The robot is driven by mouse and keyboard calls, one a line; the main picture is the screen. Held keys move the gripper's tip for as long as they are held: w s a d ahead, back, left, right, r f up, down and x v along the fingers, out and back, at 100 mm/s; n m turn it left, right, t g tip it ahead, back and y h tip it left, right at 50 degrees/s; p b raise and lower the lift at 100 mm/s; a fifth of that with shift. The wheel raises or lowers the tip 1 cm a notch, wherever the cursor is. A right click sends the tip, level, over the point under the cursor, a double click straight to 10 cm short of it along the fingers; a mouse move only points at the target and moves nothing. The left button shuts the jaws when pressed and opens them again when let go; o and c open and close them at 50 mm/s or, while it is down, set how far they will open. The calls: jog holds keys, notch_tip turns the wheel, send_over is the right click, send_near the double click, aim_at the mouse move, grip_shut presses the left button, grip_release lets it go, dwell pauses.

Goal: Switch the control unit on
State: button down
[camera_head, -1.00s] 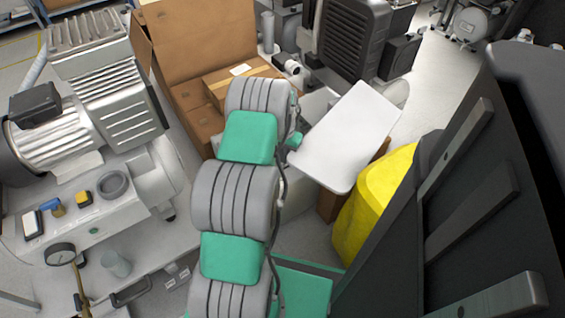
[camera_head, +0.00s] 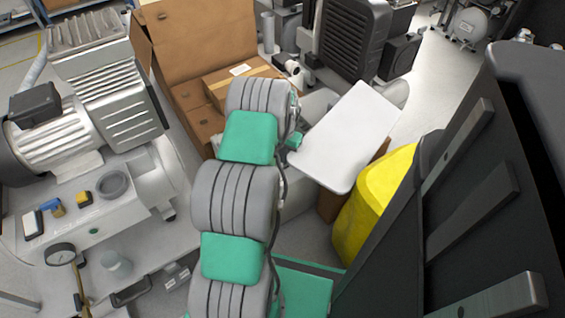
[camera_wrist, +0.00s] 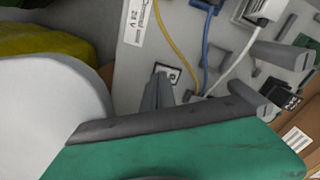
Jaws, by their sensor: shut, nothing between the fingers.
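The control unit, as I take it, is a light grey panel (camera_wrist: 135,65) in the wrist view, tilted in the picture. It carries a "24 V" label, yellow, blue and white cables, and a small square plate with a dark round symbol (camera_wrist: 168,72). My gripper (camera_wrist: 158,82) shows as two narrow grey fingers close together, empty, with their tips just at the lower left of that plate. I cannot tell whether they touch the panel. No switch lever is clear; the fingers may hide it. In the head view my arm hides the panel and my fingers.
A white board (camera_head: 347,135) is right of my arm, with a yellow object (camera_head: 372,205) below it. An open cardboard box (camera_head: 195,45) is behind. A large compressor (camera_head: 60,140) stands at the left. In the wrist view, grey posts (camera_wrist: 285,55) project at the right.

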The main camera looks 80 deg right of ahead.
jog(key=shift+f, duration=0.2)
dwell(0.4)
notch_tip(320, 180, up, 7)
jog(key=p, duration=0.4)
dwell(0.3)
